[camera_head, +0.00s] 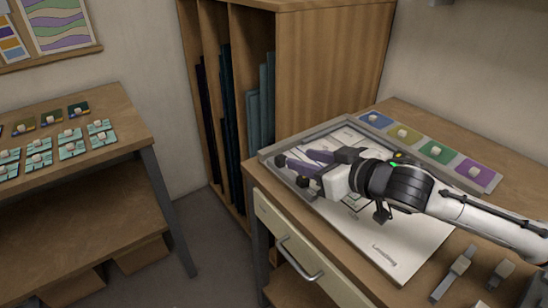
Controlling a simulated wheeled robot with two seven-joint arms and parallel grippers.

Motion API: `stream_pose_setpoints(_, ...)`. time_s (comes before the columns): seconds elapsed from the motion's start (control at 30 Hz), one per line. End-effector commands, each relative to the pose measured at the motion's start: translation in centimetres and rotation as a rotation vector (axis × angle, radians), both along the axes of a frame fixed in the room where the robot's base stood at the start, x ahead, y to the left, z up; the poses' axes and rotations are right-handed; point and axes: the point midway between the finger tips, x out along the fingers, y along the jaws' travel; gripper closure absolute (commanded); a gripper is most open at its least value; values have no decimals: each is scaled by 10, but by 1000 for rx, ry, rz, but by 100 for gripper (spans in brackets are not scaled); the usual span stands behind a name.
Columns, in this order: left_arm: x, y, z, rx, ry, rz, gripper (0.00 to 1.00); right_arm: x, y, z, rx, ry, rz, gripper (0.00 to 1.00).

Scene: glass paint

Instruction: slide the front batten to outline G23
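My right gripper (304,170) reaches in from the right over the left part of a white sheet (405,240) on the worktable. Its purple-and-dark fingers are low over the sheet, near the grey edging strip (284,180) along the left side. The view does not show whether they are open or shut, or touching anything. I cannot tell which strip is the front batten. The gripper and arm hide much of the sheet. Small outlines show beside the gripper, but no G23 label is readable. My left gripper is not in view.
Blue, olive, green and purple tiles (475,172) lie along the back of the worktable. Grey tools (453,274) lie at its front right. A drawer with a handle (300,262) is below. A wooden rack (330,75) stands behind; a table with knobbed tiles (72,152) is left.

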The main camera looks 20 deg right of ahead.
Motion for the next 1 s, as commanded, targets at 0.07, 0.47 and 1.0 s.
stream_pose_setpoints(0.07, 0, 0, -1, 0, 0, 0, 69, -5, 2, -7, 10, 13, 3, 64)
stream_pose_setpoints(0.47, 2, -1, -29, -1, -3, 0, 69, 48, 23, -35, 19, 15, 3, 64)
stream_pose_setpoints(1.0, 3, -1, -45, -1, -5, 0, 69, 81, 35, -46, 17, 18, 3, 64)
